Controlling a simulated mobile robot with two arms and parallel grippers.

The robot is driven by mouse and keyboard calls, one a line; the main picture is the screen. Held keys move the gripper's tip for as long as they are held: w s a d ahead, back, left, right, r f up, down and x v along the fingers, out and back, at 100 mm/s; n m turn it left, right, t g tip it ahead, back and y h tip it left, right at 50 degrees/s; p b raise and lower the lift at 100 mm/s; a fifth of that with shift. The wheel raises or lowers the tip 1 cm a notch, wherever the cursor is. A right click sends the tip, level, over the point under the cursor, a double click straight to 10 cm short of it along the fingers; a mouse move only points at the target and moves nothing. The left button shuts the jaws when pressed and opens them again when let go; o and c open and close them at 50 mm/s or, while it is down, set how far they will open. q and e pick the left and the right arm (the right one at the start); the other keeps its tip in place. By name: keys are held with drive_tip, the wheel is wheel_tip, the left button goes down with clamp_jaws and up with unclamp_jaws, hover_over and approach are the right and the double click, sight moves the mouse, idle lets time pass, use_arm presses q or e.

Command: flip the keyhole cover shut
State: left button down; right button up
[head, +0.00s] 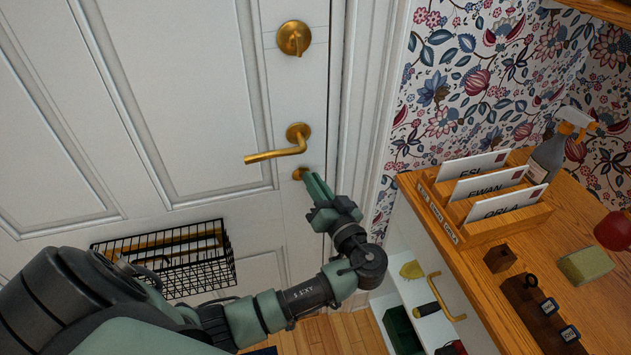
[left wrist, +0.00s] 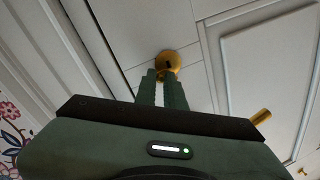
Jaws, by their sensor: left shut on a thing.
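The brass keyhole plate with its cover (head: 298,173) is on the white door (head: 200,90), just below the lever handle (head: 280,153). My left gripper (head: 309,177) reaches up to it, with its green fingertips at the plate. In the left wrist view the round brass plate (left wrist: 167,59) shows a dark opening, and the fingers (left wrist: 165,76) are closed on a small brass piece at its edge, which seems to be the cover. The fingers hide most of that piece. My right gripper is in neither view.
A brass thumb-turn (head: 293,38) is above the handle. A black wire basket (head: 205,262) hangs low on the door. A wooden cabinet (head: 600,215) at right holds a letter rack (head: 505,222), a spray bottle (head: 550,155) and a sponge (head: 586,265).

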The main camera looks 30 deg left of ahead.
use_arm(q)
drive_tip(key=m+t, duration=0.1)
drive_tip(key=m, duration=0.3)
drive_tip(key=s+a+m, duration=0.1)
drive_tip(key=m, duration=0.2)
drive_tip(key=f+m+t+p, duration=0.1)
drive_tip(key=m, duration=0.3)
drive_tip(key=shift+s+a+m+t, duration=0.15)
drive_tip(key=shift+s+m+t, duration=0.1)
drive_tip(key=shift+m+t, duration=0.05)
drive_tip(key=shift+f, duration=0.1)
drive_tip(key=c, duration=1.5)
unclamp_jaws()
drive_tip(key=shift+s, duration=0.1)
drive_tip(key=shift+b+v, duration=1.05)
drive_tip(key=shift+v, duration=2.75)
